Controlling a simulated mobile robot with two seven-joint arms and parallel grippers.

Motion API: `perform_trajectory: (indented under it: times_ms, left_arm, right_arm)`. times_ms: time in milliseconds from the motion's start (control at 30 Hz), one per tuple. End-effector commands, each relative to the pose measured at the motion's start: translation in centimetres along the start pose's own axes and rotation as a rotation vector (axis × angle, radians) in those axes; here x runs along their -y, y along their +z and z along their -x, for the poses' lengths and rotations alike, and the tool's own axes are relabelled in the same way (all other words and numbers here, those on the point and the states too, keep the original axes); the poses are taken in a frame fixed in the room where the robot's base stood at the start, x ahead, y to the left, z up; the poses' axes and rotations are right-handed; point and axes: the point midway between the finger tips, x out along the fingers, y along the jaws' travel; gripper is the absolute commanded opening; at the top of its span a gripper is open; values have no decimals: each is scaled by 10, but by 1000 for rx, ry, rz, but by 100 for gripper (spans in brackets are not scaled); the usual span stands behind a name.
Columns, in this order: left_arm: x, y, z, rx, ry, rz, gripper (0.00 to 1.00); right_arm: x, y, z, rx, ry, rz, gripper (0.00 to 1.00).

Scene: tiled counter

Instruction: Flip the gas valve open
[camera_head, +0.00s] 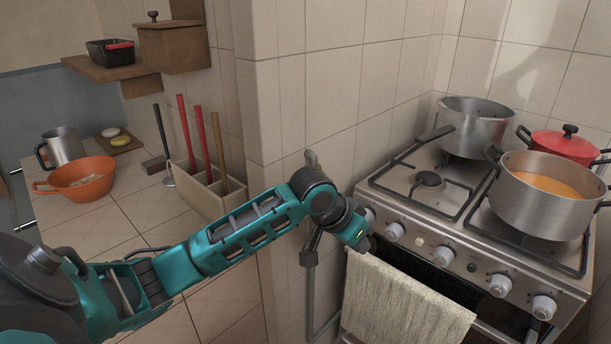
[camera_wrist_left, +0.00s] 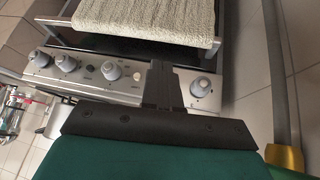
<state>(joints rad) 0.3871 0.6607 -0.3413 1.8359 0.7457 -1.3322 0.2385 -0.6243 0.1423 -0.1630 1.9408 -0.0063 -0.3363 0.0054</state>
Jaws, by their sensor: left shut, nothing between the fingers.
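A grey gas pipe (camera_head: 311,285) runs down the tiled wall left of the stove. It also shows along the right side of the left wrist view (camera_wrist_left: 276,70). A yellow fitting (camera_wrist_left: 286,157) sits on it at the lower right of that view; I cannot tell how its handle is turned. The head view does not clearly show the valve, as my arm crosses the pipe there. My left gripper (camera_wrist_left: 160,72) is shut and empty in front of the stove's knob panel, to the left of the pipe and apart from it. My right gripper is not in view.
The stove (camera_head: 385,188) carries a saucepan (camera_head: 478,125), a red pot (camera_head: 562,147) and a pot of orange soup (camera_head: 540,215). A towel (camera_head: 395,305) hangs on its front. An orange bowl (camera_head: 82,182) and a utensil box (camera_head: 205,195) stand on the left counter.

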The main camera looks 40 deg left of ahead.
Motion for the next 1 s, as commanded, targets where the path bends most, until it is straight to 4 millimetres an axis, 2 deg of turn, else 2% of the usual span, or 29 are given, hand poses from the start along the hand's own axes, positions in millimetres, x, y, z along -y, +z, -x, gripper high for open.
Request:
perform_trajectory:
  times_ms: [33, 167, 300, 500, 600, 700, 800, 1000]
  left_arm:
    - [10, -17, 20, 15, -17, 0, 0]
    - [29, -42, 65, 81, -49, 16, 0]
    - [48, -62, 121, 150, -86, 42, 0]
    - [68, -76, 198, 233, -135, 85, 0]
    - [74, -77, 226, 262, -151, 103, 0]
    - [78, -77, 244, 282, -160, 115, 0]
    - [80, -76, 253, 293, -164, 121, 0]
    - [80, -76, 255, 296, -165, 122, 0]
  right_arm:
    - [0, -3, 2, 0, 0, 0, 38]
    - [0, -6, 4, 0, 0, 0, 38]
    - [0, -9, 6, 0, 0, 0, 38]
    - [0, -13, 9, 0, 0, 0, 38]
    - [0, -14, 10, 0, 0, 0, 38]
    - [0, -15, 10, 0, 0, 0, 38]
    - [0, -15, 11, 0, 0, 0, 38]
    - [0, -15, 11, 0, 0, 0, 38]
